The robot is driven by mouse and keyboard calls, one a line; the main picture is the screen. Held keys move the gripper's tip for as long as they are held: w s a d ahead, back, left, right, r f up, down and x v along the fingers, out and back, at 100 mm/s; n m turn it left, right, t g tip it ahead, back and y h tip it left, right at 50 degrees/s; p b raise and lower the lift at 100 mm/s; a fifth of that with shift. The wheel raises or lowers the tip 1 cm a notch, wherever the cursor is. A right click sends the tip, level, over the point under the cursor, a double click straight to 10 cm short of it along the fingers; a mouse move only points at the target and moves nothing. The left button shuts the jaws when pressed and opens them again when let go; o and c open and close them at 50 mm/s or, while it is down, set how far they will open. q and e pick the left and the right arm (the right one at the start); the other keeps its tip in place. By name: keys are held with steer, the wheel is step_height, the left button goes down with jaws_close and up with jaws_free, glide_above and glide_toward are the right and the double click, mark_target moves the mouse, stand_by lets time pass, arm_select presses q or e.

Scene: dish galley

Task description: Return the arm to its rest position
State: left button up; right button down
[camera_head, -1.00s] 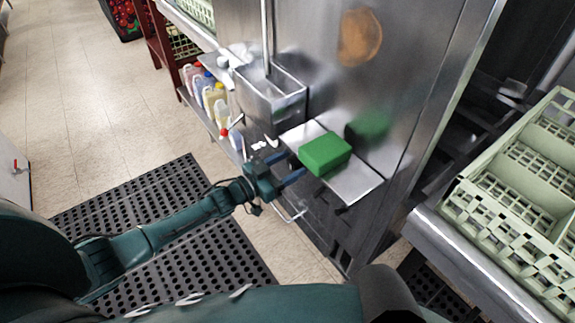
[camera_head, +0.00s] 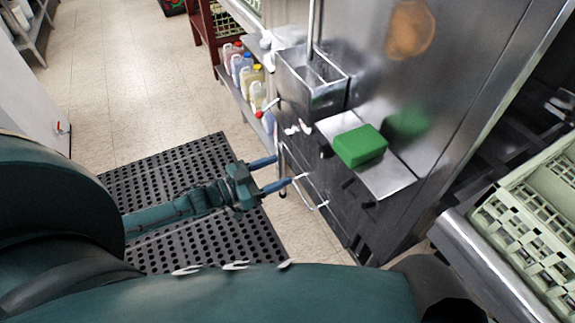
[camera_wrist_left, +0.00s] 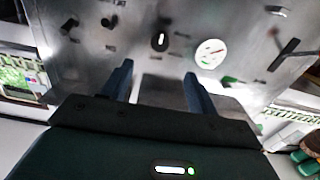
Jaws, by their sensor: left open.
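My left gripper (camera_head: 277,173) is open and empty, with its two blue fingers apart. It is in the air left of the steel machine, below and left of the small steel shelf (camera_head: 390,181). A green block (camera_head: 360,146) rests on that shelf, apart from the fingers. In the left wrist view the open fingers (camera_wrist_left: 158,88) point at the machine's steel front (camera_wrist_left: 150,50), which carries a round white gauge (camera_wrist_left: 210,53) and dark knobs. My right gripper is not in view.
A steel bin (camera_head: 312,88) is fixed to the machine, with several bottles (camera_head: 248,76) on a rack beside it. A pale green dish rack (camera_head: 530,225) stands on the counter at right. A black perforated mat (camera_head: 180,167) lies on the floor, with bare tiles (camera_head: 120,80) beyond.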

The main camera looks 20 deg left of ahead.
arm_select(q)
steer(key=shift+s, duration=0.15)
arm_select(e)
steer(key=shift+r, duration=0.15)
arm_select(q)
steer(key=s+d+r+n+g+y+p, duration=0.1)
steer(key=s+d+n+y+p, duration=0.1)
steer(key=s, duration=0.6)
steer(key=s+d+r+n+g+y+p, duration=0.1)
steer(key=s+d+n+g+y+p, duration=0.1)
steer(key=s+d+y+p, duration=0.2)
steer(key=s+d+y, duration=0.1)
steer(key=s+d, duration=0.2)
steer(key=shift+s+d+r+g+y+p, duration=0.2)
steer(key=shift+s+r+g+y+p, duration=0.1)
steer(key=shift+s+r, duration=0.05)
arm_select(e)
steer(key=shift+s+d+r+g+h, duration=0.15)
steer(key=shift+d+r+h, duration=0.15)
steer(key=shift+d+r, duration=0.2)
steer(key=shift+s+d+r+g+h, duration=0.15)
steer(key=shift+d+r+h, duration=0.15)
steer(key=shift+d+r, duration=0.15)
arm_select(q)
steer(key=shift+s, duration=0.1)
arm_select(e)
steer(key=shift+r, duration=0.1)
